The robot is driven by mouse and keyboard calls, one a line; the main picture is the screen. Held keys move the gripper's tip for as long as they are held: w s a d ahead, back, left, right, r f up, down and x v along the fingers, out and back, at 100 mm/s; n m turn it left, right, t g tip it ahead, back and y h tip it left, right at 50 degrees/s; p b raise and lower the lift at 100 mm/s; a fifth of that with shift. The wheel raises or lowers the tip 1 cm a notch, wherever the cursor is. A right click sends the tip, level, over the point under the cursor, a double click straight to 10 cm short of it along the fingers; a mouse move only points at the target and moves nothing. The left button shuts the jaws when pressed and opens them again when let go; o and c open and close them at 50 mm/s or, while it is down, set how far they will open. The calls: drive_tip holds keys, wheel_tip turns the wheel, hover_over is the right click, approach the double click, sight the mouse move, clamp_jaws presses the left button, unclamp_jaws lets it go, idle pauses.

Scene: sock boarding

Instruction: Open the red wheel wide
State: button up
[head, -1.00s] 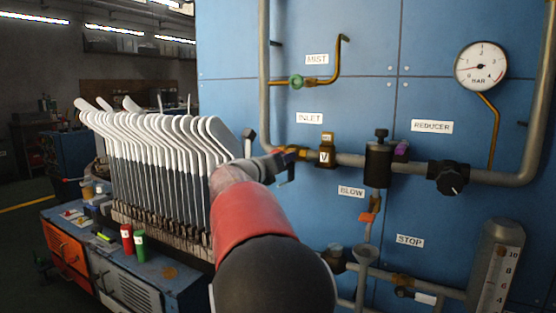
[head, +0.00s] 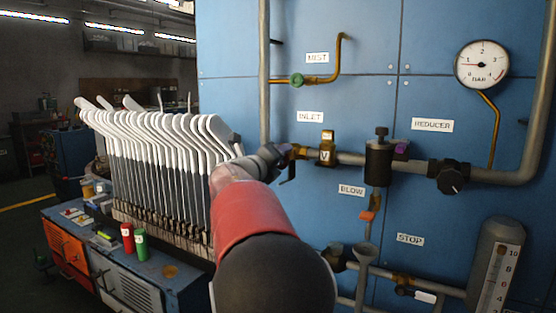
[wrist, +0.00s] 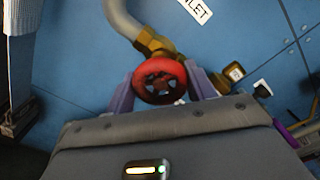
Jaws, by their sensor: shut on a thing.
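The red wheel (wrist: 160,81) is a spoked handwheel on a brass valve, seen in the wrist view. My gripper (wrist: 160,84) has its two purple fingers on either side of the wheel's rim, shut on it. In the head view my gripper (head: 289,158) is at the pipe under the INLET label (head: 310,117). The wheel itself is hidden there behind my gripper and wrist.
A pressure gauge (head: 481,65) hangs at the upper right, its needle in the low part of the scale. A green wheel (head: 297,80) sits above at MIST. A black reducer knob (head: 451,178) is to the right. A rack of white-topped boards (head: 165,150) stands close on the left.

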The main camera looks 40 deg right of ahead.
drive_tip(key=shift+f, duration=0.15)
drive_tip(key=o, duration=1)
drive_tip(key=shift+a, duration=0.1)
drive_tip(key=v, duration=0.7)
drive_tip(key=shift+a+b, duration=0.35)
drive_tip(key=shift+b, duration=0.05)
drive_tip(key=shift+s, duration=0.2)
